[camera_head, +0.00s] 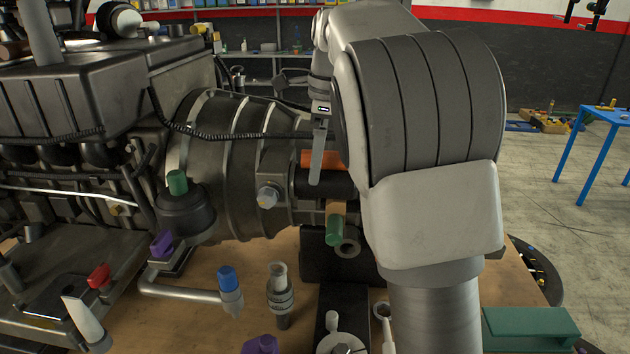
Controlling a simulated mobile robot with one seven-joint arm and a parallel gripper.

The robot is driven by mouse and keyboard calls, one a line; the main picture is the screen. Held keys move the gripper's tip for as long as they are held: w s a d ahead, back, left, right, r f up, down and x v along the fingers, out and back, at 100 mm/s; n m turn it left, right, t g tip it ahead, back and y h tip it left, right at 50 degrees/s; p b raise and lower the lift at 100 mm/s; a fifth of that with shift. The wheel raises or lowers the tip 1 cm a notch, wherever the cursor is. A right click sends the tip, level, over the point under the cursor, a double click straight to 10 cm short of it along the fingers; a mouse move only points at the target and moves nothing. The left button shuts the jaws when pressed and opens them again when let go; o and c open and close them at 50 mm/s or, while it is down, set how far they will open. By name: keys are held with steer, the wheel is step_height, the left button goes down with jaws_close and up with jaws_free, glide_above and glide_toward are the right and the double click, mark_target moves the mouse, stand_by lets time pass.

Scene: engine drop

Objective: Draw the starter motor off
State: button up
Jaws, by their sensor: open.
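The engine (80,85) fills the left, with its ribbed grey bell housing (225,130) at the centre. A dark cylinder (305,186), which looks like the starter motor, lies against the housing's right side. An orange part (312,158) shows just above it and a green-ended part (334,230) below it. My gripper (317,165) is at the cylinder; one grey finger hangs in front of it, and the jaws are open. The other finger and the cylinder's right end are hidden by my arm. I cannot tell whether the finger touches the cylinder.
A bent pipe with a blue cap (228,280), a ringed metal fitting (279,292) and a purple part (260,345) are on the wooden bench top (185,325). A green block (530,328) is at lower right. A blue table (607,112) stands beyond, with open floor before it.

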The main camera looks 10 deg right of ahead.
steer(key=shift+a+f, duration=0.2)
steer(key=shift+f, duration=1.95)
steer(key=shift+w, duration=0.1)
jaws_close()
steer(key=shift+f, duration=0.15)
stand_by(0.5)
steer(key=shift+p, duration=0.5)
stand_by(0.7)
